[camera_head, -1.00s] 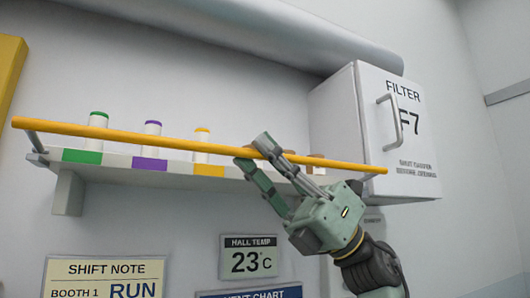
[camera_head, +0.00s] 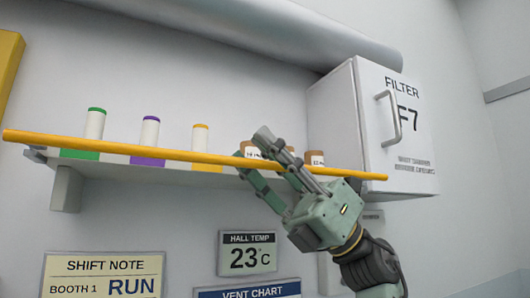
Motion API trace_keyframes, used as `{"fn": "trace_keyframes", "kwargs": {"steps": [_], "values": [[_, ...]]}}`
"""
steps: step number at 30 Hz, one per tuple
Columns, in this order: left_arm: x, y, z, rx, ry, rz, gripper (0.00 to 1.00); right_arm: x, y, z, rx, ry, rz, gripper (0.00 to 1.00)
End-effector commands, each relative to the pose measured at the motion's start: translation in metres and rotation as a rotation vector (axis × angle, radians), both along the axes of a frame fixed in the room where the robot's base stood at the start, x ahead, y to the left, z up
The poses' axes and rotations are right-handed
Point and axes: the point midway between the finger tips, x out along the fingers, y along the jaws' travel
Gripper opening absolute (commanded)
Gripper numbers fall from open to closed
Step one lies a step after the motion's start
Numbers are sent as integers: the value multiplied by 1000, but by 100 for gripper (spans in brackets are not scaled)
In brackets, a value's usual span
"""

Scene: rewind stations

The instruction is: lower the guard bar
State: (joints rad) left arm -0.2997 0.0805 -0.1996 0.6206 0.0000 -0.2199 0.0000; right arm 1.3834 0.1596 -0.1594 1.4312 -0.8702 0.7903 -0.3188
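The guard bar (camera_head: 120,148) is a long yellow rod along the front of a wall shelf (camera_head: 63,172). It now runs in front of the shelf's upper front edge, sloping slightly down to the right in the picture. My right gripper (camera_head: 254,155) comes up from the lower right with its fingers spread. The bar passes between the fingers, near their tips. The upper finger crosses over the bar; the lower finger lies below it. I cannot tell exactly where they touch. My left gripper is not in view.
White bobbins with green (camera_head: 95,124), purple (camera_head: 148,133) and yellow (camera_head: 199,138) caps stand on the shelf, with brown labelled ones (camera_head: 314,158) partly behind my gripper. A white filter cabinet (camera_head: 345,110) adjoins on the right. Signs hang below.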

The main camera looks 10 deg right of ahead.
Motion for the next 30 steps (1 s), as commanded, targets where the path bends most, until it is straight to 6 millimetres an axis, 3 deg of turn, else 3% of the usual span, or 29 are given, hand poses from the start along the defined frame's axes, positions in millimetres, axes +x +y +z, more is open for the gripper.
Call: {"fn": "trace_keyframes", "kwargs": {"steps": [5,21,30], "values": [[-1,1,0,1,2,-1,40,2,-7,-6,0,2,-2,29],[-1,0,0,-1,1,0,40,14,-77,-76,0,2,-2,29],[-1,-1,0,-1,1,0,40,14,-85,-84,0,0,0,29]]}}
